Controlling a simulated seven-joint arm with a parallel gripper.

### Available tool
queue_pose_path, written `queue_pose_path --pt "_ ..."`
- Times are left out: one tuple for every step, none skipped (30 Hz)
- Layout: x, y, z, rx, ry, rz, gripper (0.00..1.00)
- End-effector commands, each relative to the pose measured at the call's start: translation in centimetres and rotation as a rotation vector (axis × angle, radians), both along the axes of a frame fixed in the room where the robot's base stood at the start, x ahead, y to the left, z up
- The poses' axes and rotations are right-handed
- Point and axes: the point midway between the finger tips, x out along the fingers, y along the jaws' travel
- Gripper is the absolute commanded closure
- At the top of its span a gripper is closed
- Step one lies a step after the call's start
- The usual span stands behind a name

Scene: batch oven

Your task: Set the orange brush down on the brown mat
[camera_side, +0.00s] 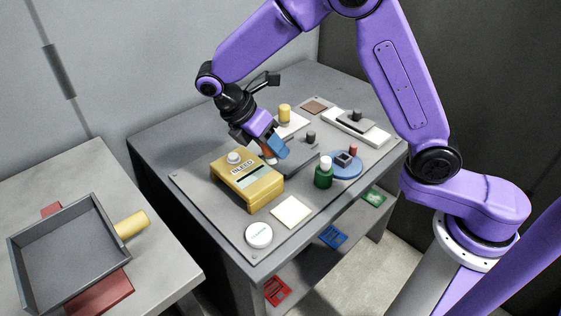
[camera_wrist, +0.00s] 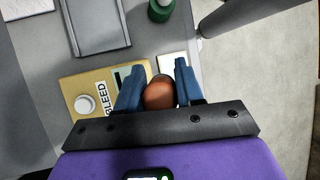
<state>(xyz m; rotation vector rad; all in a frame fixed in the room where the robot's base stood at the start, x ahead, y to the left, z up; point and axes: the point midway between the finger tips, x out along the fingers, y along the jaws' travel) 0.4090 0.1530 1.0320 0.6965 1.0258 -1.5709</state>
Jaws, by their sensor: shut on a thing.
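My gripper (camera_side: 275,146) with blue fingertips is shut on the orange brush (camera_wrist: 159,93), holding it above the table near the yellow box. In the wrist view the brush shows as a rounded orange-brown end between the two blue fingers; the rest of it is hidden. In the side view only a small orange part of it shows beside the fingertips. The brown mat (camera_side: 314,106) is a small flat square at the far back of the table, apart from my gripper. Its visible top is bare.
A yellow box marked BLEED (camera_side: 247,182), a green bottle (camera_side: 324,174), a blue disc (camera_side: 346,168) with items, and a dark grey tray (camera_side: 297,158) stand nearby. A yellow cylinder (camera_side: 285,113) on a white pad and a white block (camera_side: 355,129) flank the mat.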

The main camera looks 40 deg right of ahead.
Motion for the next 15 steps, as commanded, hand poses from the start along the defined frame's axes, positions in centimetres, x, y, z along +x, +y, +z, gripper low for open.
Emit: queue_pose_path --pt "1.5 -1.1 -0.2 0.002 -0.009 0.003 0.94" --pt "2.5 -1.9 -0.2 0.005 -0.017 0.009 0.94" --pt "3.7 -2.8 -0.3 0.007 -0.026 0.019 0.94" --pt "4.7 -3.6 -0.4 0.010 -0.033 0.028 0.94" --pt "5.6 -4.5 -0.4 0.012 -0.040 0.036 0.94" --pt "6.8 -5.7 -0.5 0.014 -0.049 0.047 0.94" --pt "7.8 -6.6 -0.5 0.016 -0.057 0.057 0.94" --pt "8.6 -7.6 -0.6 0.020 -0.064 0.065 0.94" --pt "9.7 -8.9 -0.6 0.022 -0.072 0.078 0.94" --pt "10.5 -9.9 -0.6 0.026 -0.079 0.088 0.94" --pt "11.3 -10.9 -0.6 0.029 -0.085 0.097 0.94" --pt "12.3 -12.3 -0.6 0.031 -0.095 0.109 0.94" --pt "13.0 -13.4 -0.6 0.035 -0.101 0.118 0.94" --pt "13.7 -14.4 -0.6 0.038 -0.108 0.127 0.94" --pt "14.5 -15.9 -0.6 0.040 -0.117 0.139 0.94"
